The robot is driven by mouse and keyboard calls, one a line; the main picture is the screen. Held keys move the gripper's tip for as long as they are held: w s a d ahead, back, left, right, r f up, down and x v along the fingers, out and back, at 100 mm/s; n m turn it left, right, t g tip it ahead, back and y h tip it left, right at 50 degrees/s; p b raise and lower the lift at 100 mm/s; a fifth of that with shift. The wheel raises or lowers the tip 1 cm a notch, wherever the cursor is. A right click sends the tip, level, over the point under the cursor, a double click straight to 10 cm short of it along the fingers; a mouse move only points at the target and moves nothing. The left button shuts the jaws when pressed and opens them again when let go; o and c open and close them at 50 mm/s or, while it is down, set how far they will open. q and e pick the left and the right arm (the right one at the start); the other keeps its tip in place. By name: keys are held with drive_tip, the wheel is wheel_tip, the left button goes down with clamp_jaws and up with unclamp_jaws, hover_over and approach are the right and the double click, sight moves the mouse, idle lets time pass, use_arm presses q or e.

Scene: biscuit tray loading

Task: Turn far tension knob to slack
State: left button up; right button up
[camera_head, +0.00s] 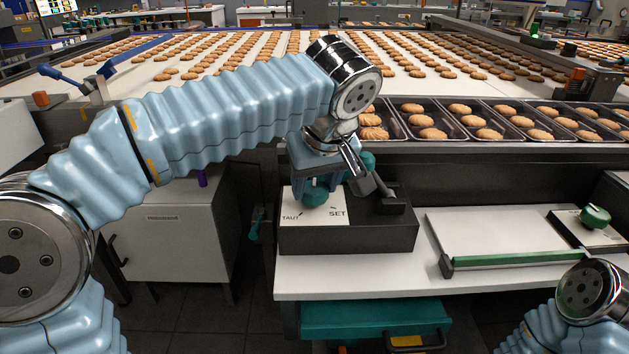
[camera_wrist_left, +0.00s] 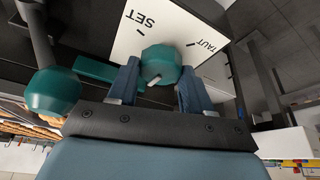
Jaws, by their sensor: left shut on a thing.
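A green faceted knob (camera_head: 315,192) stands on a white plate (camera_head: 290,207) marked TAUT and SET, on top of a dark box (camera_head: 345,238). My left gripper (camera_head: 318,182) reaches down over it and is shut on it. In the left wrist view, the knob (camera_wrist_left: 160,62) sits between the two blue fingers of the gripper (camera_wrist_left: 158,85). A short white mark shows on the knob's side toward the palm, away from the SET and TAUT words. No third word is readable. My right arm shows at the lower right, but its gripper is out of view.
A lever with a green ball (camera_wrist_left: 52,92) stands close beside the gripper. Another green knob (camera_head: 596,216) sits on a panel at the right. A white board with a green bar (camera_head: 515,259) lies right of the box. Biscuit trays (camera_head: 395,127) and the conveyor lie behind.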

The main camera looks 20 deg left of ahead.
use_arm(q)
drive_tip(key=shift+n, duration=0.4)
drive_tip(key=o, duration=1)
drive_tip(key=shift+o, duration=0.2)
drive_tip(key=v, duration=1.3)
drive_tip(key=shift+d+r, duration=0.25)
drive_tip(key=shift+r, duration=0.1)
